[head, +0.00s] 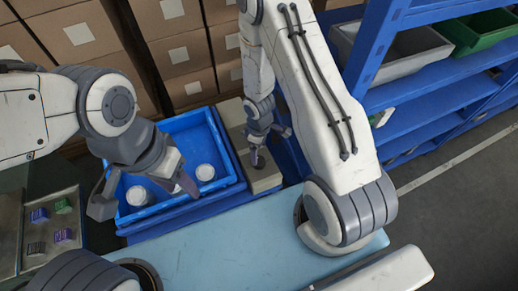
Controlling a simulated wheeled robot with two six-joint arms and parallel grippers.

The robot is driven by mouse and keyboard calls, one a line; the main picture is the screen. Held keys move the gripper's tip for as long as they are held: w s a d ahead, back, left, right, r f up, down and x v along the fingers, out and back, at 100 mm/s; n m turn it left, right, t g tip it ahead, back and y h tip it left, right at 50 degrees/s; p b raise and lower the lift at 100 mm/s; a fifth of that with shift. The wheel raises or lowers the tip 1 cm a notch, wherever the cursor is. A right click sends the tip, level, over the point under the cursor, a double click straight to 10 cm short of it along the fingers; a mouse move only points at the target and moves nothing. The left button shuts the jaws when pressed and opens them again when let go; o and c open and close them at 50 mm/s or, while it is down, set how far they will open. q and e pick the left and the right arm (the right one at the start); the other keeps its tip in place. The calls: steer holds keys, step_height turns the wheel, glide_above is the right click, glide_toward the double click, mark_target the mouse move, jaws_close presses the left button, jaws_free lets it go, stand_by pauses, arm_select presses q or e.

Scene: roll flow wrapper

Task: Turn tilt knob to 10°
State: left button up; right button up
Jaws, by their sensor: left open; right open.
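A beige box (262,181) stands to the right of the blue tray. A small dark round part that looks like the tilt knob (258,162) shows on it; its angle is too small to read. My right gripper (265,139) is over the box, open, right by this dark part. I cannot tell whether it touches the knob. The gripper hides part of the box. My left gripper (147,200) is open over the blue tray, its fingers spread above the white round items.
The blue tray (228,172) holds several white round items (205,172). A metal tray (70,240) with small coloured blocks is at the left. Cardboard boxes (178,55) stand behind. A blue shelf (425,95) with grey and green bins is at the right. The light-blue surface (230,240) is mostly clear.

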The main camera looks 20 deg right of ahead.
arm_select(q)
step_height(320, 180, up, 4)
steer(key=p, duration=0.2)
steer(key=shift+p, duration=0.4)
arm_select(e)
step_height(320, 180, up, 4)
arm_select(q)
steer(key=shift+f, duration=0.1)
arm_select(e)
step_height(320, 180, up, 9)
steer(key=b, duration=0.2)
glide_above(259, 161)
steer(key=a, duration=0.5)
arm_select(q)
step_height(259, 161, down, 6)
steer(key=b, duration=0.4)
steer(key=shift+f, duration=0.15)
arm_select(e)
steer(key=s+a+r+m, duration=0.1)
steer(key=s+a+r, duration=0.3)
steer(key=s+r, duration=0.3)
steer(key=s+a+r+m+y, duration=0.1)
steer(key=s+a+r, duration=0.2)
steer(key=s+r, duration=0.4)
steer(key=s, duration=0.4)
steer(key=shift+a, duration=0.35)
